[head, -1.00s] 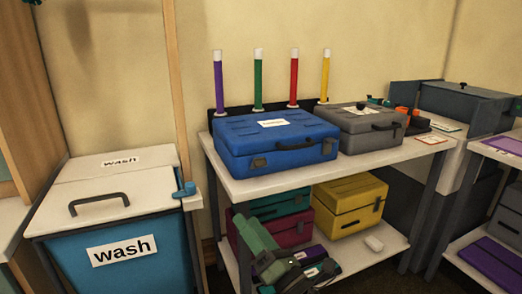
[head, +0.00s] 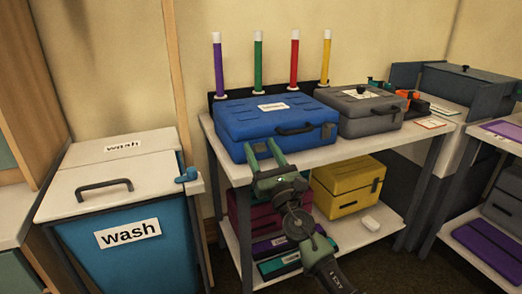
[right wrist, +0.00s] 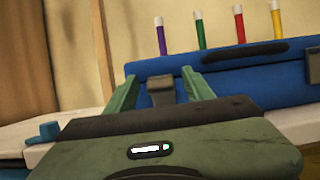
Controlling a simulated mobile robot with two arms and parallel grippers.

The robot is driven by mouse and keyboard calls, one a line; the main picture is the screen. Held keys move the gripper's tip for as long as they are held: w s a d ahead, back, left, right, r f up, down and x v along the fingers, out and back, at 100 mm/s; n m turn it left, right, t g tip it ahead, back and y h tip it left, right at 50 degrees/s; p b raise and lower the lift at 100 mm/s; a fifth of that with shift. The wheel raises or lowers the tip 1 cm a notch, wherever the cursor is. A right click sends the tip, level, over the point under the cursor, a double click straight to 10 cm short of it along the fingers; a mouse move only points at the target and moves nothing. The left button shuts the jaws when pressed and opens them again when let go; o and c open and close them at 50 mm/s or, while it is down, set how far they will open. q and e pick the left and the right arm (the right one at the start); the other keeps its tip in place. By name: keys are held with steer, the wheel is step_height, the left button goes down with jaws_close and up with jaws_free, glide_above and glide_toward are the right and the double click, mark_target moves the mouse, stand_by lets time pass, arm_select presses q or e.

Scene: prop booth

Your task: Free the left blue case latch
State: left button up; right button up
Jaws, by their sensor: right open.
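The blue case (head: 275,118) lies closed on the white tabletop, with a black handle on its front. Its left latch (right wrist: 161,89) is a grey tab low on the front face and looks closed against the case. My right gripper (head: 262,147) is open in front of the case's left part. In the right wrist view, its two green fingers (right wrist: 160,80) stand on either side of the left latch, with a gap to each side. I cannot tell whether they touch the case. The right latch (right wrist: 313,66) is at the picture's edge. My left gripper is not in view.
A grey case (head: 362,112) stands right of the blue one. Colored tubes (head: 258,65) stand behind. Yellow (head: 347,183) and other cases fill the lower shelf. A wash bin (head: 120,220) stands left, with a blue clip (head: 187,174) at its corner.

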steer(key=shift+w+r, duration=0.1)
steer(key=shift+w, duration=0.1)
steer(key=shift+c, duration=0.3)
jaws_close()
